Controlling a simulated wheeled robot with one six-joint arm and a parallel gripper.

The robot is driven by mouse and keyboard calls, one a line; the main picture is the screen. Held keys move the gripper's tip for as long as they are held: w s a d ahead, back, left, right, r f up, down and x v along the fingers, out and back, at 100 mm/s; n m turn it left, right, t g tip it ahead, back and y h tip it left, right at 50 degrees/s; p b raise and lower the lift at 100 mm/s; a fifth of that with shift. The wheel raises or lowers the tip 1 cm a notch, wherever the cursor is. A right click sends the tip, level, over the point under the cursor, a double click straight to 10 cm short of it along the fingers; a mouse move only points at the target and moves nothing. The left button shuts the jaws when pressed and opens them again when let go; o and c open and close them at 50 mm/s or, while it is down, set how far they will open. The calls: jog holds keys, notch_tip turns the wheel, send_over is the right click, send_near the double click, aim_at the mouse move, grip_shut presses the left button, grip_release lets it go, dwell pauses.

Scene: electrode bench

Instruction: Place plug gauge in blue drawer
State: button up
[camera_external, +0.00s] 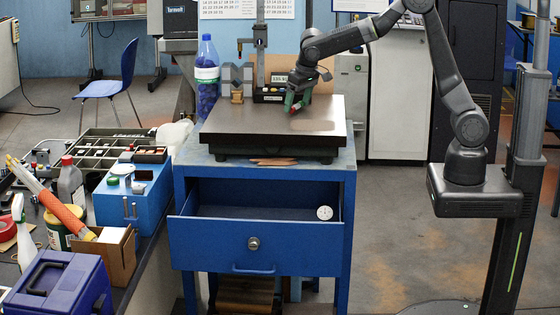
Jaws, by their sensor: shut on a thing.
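My gripper (296,98) is above the right part of the dark surface plate on the bench, shut on the plug gauge (290,100). The plug gauge is small and shows a green part and a reddish tip near the plate; I cannot tell whether it touches the plate. The blue drawer (258,248) is pulled open at the front of the blue bench, below and in front of my gripper. A white round dial (324,213) is at the drawer's right end. The rest of the drawer's visible inside looks empty.
The surface plate (240,125) covers most of the bench top. A blue bottle (207,75), metal blocks (237,80) and a height stand (259,45) stand at its back left. A cluttered side table with a blue box (135,195) lies left.

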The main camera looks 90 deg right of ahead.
notch_tip(320, 180, up, 10)
jog(key=b, duration=0.1)
notch_tip(320, 180, up, 4)
send_over(298, 105)
jog(key=a, duration=0.1)
jog(key=a+n+b, duration=0.3)
jog(key=a+b, duration=0.5)
jog(key=a, duration=1.2)
jog(key=s+a+n+y+b, duration=0.1)
jog(key=s+a+b, duration=0.25)
jog(key=a, duration=0.55)
jog(key=s+a+n+b, duration=0.1)
jog(key=s+a+b, duration=0.3)
jog(key=a, duration=0.6)
jog(key=shift+t, duration=0.4)
jog(key=f, duration=1.5)
jog(key=f+p, duration=0.1)
jog(key=f, duration=1.4)
jog(key=d+f, duration=0.1)
jog(key=f, duration=1.4)
jog(key=shift+s+p, duration=0.25)
jog(key=shift+p, duration=0.1)
jog(key=shift+f, duration=0.1)
jog(key=shift+a+f, duration=0.1)
jog(key=shift+f, duration=0.05)
jog(key=o, duration=0.9)
jog(key=shift+r, duration=0.2)
